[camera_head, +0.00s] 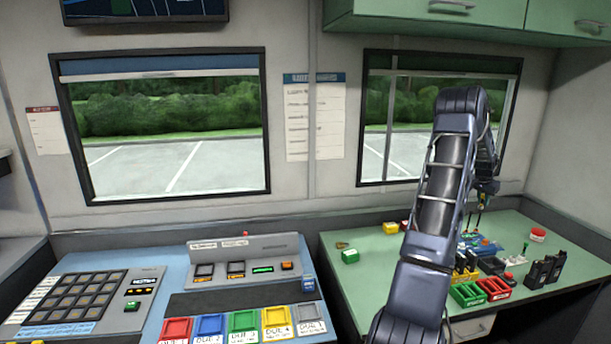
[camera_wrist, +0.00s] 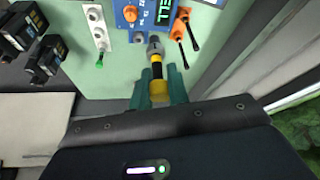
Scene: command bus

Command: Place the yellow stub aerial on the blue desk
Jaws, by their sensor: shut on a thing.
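The yellow stub aerial (camera_wrist: 158,88) has a black band and a grey tip. In the wrist view it stands between the two teal fingers of my gripper (camera_wrist: 158,92), which are shut on it. In the head view my gripper (camera_head: 486,188) hangs over the green desk at the right, and the aerial cannot be made out there. The blue desk (camera_head: 174,278) is at the left, with a keypad panel, a grey console and a row of coloured trays on it. My gripper is well to the right of it.
A dark strip crosses the blue desk.

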